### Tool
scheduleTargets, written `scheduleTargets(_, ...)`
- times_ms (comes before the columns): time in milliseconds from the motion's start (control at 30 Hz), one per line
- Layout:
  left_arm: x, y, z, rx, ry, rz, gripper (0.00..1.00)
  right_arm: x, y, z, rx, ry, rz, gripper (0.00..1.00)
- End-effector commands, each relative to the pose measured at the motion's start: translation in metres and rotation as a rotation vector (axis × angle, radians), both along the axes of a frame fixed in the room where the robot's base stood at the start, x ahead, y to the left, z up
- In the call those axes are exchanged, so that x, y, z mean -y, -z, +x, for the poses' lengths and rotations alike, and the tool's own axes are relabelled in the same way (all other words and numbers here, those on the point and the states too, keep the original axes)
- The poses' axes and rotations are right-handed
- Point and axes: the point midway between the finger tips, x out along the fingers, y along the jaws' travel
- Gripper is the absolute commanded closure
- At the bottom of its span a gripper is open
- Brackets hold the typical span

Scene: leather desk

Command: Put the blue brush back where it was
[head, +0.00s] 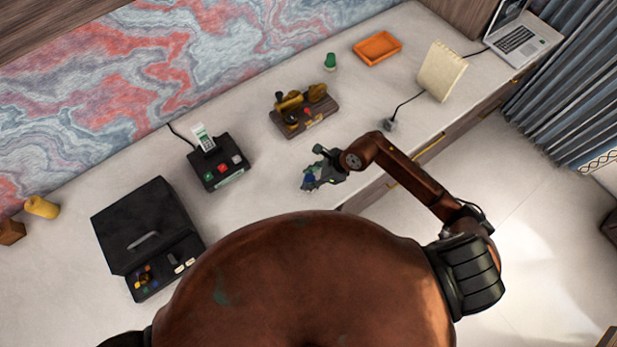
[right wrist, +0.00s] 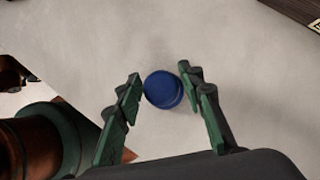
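The blue brush (right wrist: 162,89) shows as a round blue end between the fingertips of my right gripper (right wrist: 160,80) in the right wrist view. The fingers flank it closely on both sides. I cannot tell whether they press on it or stand just clear of it. In the head view my right gripper (head: 318,174) is over the front part of the desk, with a bit of blue (head: 308,180) showing among its dark fingers. The rest of the brush is hidden. My left gripper is not in view.
On the desk (head: 255,210) stand an open black case (head: 145,225), a black device with coloured buttons (head: 218,165), a wooden board with brass parts (head: 305,115), a green object (head: 330,61), an orange tray (head: 377,47), a cream panel (head: 440,70) and a laptop (head: 517,40).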

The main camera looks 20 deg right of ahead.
Motion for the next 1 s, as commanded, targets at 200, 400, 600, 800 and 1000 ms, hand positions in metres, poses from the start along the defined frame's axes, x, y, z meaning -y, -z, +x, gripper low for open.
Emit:
scheduleTargets(200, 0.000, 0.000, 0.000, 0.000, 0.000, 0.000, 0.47, 0.000, 0.000, 0.000, 0.000, 0.000, 0.000, 0.56)
scheduleTargets(400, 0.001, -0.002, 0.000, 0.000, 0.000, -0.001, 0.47, 0.000, -0.002, 0.000, 0.000, 0.000, 0.001, 0.56)
scheduleTargets(600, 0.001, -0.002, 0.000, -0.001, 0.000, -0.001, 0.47, 0.014, -0.023, -0.005, 0.002, 0.000, -0.003, 0.56)
scheduleTargets(800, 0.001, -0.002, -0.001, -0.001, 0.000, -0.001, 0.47, 0.035, -0.058, -0.016, 0.002, -0.001, -0.005, 0.56)
scheduleTargets(1000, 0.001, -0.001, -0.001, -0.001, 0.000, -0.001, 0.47, 0.052, -0.087, -0.023, 0.001, 0.000, -0.003, 0.56)
